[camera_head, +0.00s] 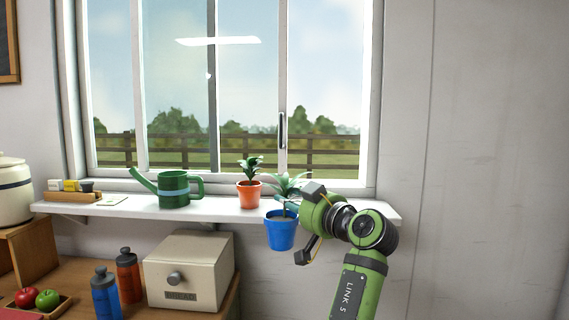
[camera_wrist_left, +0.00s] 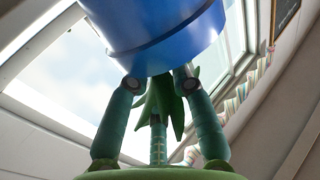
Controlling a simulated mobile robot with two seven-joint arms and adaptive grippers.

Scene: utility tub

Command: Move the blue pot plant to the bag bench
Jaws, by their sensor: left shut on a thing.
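The blue pot plant (camera_head: 281,232) is in the head view, in front of the window shelf's front edge, upright with its base lower than the shelf top. My left gripper (camera_head: 303,222) is at its right side and shut on it. In the left wrist view the blue pot (camera_wrist_left: 165,28) fills the top, with the green leaves (camera_wrist_left: 160,103) below it between the fingers (camera_wrist_left: 158,80). The exact finger contact is partly hidden in the head view. No bag bench can be made out. My right gripper does not show.
The white window shelf (camera_head: 225,214) holds an orange pot plant (camera_head: 249,195), a green watering can (camera_head: 174,189) and a small wooden tray (camera_head: 72,196). Below are a cream box (camera_head: 187,270), a red bottle (camera_head: 128,275) and a blue bottle (camera_head: 105,294). The right wall is bare.

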